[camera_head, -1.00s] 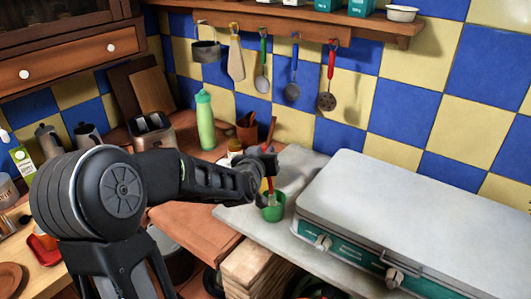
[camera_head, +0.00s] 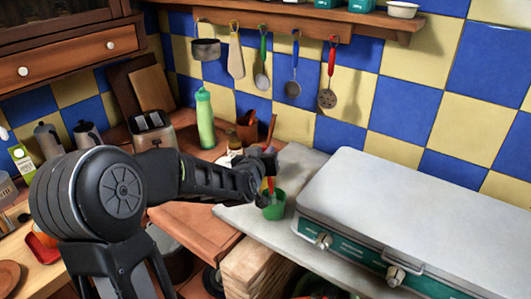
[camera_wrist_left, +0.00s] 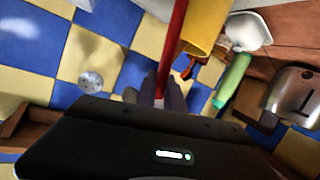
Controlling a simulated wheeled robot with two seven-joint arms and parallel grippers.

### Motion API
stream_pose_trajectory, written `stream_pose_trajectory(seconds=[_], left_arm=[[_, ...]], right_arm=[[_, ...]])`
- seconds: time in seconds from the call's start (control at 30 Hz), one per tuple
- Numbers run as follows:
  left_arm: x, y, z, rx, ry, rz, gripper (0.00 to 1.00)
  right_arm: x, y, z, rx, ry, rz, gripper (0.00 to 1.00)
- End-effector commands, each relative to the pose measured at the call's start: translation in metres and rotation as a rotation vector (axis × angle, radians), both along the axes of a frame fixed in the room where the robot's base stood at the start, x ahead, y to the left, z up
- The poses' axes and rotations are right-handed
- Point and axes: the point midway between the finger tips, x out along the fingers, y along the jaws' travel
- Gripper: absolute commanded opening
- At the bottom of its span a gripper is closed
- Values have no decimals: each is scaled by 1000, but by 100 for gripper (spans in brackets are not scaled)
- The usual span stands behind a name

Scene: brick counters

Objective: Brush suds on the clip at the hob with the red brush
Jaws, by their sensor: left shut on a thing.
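My left gripper (camera_head: 267,163) is shut on the red brush (camera_head: 271,184), above the green cup (camera_head: 274,208) on the grey counter. The brush points down, and its lower end is inside the cup, hidden by the rim. In the left wrist view the red handle (camera_wrist_left: 176,45) rises from between the fingers (camera_wrist_left: 160,92). The hob (camera_head: 410,215) is at the right, with a pale lid and a teal front. A metal latch-like part (camera_head: 396,275) is on its front, but I cannot tell if it is the clip. I see no suds. My right gripper is not in view.
A green bottle (camera_head: 205,118), a toaster (camera_head: 152,132) and a brown pot (camera_head: 246,130) stand behind my left arm. Utensils, including a red-handled skimmer (camera_head: 328,97), hang on the wall. Grey counter (camera_head: 300,165) behind the cup is bare.

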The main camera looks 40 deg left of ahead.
Motion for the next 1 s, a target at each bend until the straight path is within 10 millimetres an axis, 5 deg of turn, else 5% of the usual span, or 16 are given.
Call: stream_pose_trajectory(seconds=[1.0], left_arm=[[0,-1,-4,-3,5,-2,0]], right_arm=[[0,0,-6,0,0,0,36]])
